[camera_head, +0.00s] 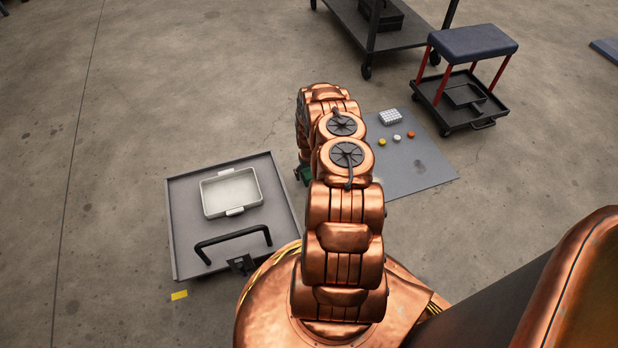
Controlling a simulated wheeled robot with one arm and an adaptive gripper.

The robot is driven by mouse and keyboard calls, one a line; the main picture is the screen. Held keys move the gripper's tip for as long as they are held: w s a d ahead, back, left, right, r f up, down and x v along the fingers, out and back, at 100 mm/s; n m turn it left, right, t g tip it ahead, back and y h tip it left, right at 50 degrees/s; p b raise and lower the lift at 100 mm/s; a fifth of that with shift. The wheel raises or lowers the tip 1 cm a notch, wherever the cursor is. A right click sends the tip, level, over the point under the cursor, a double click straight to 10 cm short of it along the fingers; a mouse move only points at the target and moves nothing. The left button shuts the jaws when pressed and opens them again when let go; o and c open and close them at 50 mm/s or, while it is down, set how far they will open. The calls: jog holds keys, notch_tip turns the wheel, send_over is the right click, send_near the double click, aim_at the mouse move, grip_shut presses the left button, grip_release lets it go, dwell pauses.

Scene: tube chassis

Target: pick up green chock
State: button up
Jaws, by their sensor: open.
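A small green piece, which looks like the green chock (306,177), shows at the left edge of my arm, low near the floor. Most of it is hidden behind the arm. My gripper (300,171) is at the far end of the copper arm, pointing down right by the green piece. Only a small dark part of it shows, and the arm covers the rest. It is open. I cannot tell whether its fingers touch the chock or stand around it.
A grey flat cart (182,225) with a white tray (231,192) and black handle stands at left. At right a grey mat (405,180) holds a white grid block (390,117) and yellow, white and orange pieces. A blue-topped stool (472,42) and dark trolley (400,38) stand behind.

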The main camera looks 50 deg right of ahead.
jog(key=c, duration=1.4)
jog(key=shift+c, duration=0.3)
jog(key=shift+r, duration=0.15)
